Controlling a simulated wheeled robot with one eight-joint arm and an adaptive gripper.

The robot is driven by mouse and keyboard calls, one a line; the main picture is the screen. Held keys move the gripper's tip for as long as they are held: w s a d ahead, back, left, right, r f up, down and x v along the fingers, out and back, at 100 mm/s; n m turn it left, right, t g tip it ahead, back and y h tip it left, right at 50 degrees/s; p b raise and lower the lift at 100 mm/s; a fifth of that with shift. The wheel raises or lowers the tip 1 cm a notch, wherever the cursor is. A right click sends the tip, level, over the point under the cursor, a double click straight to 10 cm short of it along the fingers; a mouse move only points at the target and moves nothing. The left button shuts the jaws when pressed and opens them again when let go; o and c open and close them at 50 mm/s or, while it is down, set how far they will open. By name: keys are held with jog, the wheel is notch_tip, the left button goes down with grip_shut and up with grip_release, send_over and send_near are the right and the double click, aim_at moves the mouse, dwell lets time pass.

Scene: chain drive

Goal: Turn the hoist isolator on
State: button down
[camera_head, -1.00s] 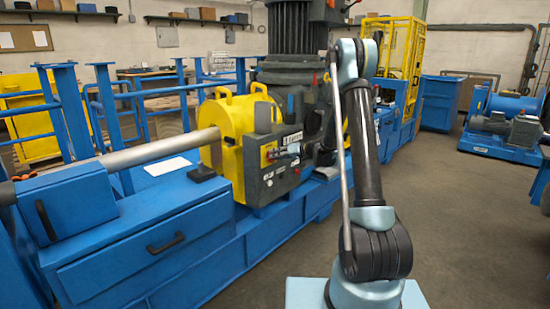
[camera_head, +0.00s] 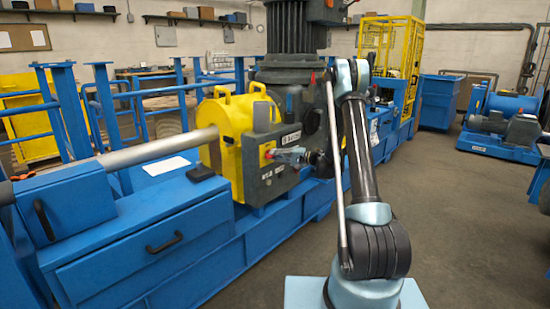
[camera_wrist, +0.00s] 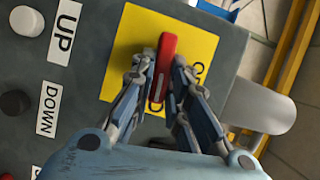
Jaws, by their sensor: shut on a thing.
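The hoist isolator is a red handle (camera_wrist: 163,66) on a yellow plate (camera_wrist: 122,62), seen in the wrist view. My gripper (camera_wrist: 160,85) is shut on the red handle, one finger on each side of it. The handle lies nearly along the picture's vertical, tilted slightly. The fingers hide parts of the plate's black lettering, so I cannot read it fully. In the head view my gripper (camera_head: 276,153) is at the front of the dark control box (camera_head: 266,178), and it hides most of the handle.
UP (camera_wrist: 64,32) and DOWN (camera_wrist: 48,109) labels sit left of the plate, beside a white button (camera_wrist: 27,20) and a black button (camera_wrist: 15,103). A yellow guard (camera_head: 226,135) stands left of the box. Open floor (camera_head: 455,220) lies to the right.

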jog(key=shift+w+d+f+m, duration=0.1)
jog(key=shift+d+f+m, duration=0.05)
jog(key=shift+m, duration=0.35)
jog(key=c, duration=1.6)
grip_release()
jog(key=shift+f, duration=0.1)
jog(key=shift+o, duration=0.2)
jog(key=v, duration=1.2)
jog(key=shift+f, duration=0.2)
